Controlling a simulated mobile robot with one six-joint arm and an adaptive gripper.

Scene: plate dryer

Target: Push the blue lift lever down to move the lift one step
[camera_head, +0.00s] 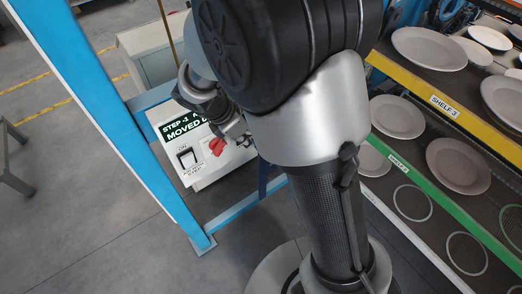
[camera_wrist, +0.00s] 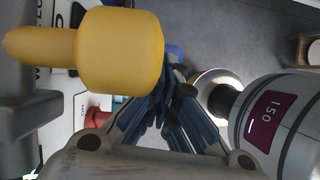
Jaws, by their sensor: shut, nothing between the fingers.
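My gripper (camera_head: 236,130) is over the right side of the white control box, partly hidden behind my own arm. In the wrist view my gripper (camera_wrist: 172,88) is shut, with its fingertips together and nothing held. A small blue piece (camera_wrist: 175,52) shows just behind the fingertips; it may be part of the blue lift lever, but I cannot tell whether they touch. The control box (camera_head: 226,165) has a display (camera_head: 183,128) reading "STEP -1" and "MOVED D…", partly covered.
A yellow knob (camera_wrist: 120,50) looms close beside the fingers. A red switch (camera_head: 217,146) and a black rocker switch (camera_head: 188,158) sit on the box. A blue frame post (camera_head: 110,120) stands left. Plate shelves (camera_head: 440,105) stand right. The floor at left is mostly open.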

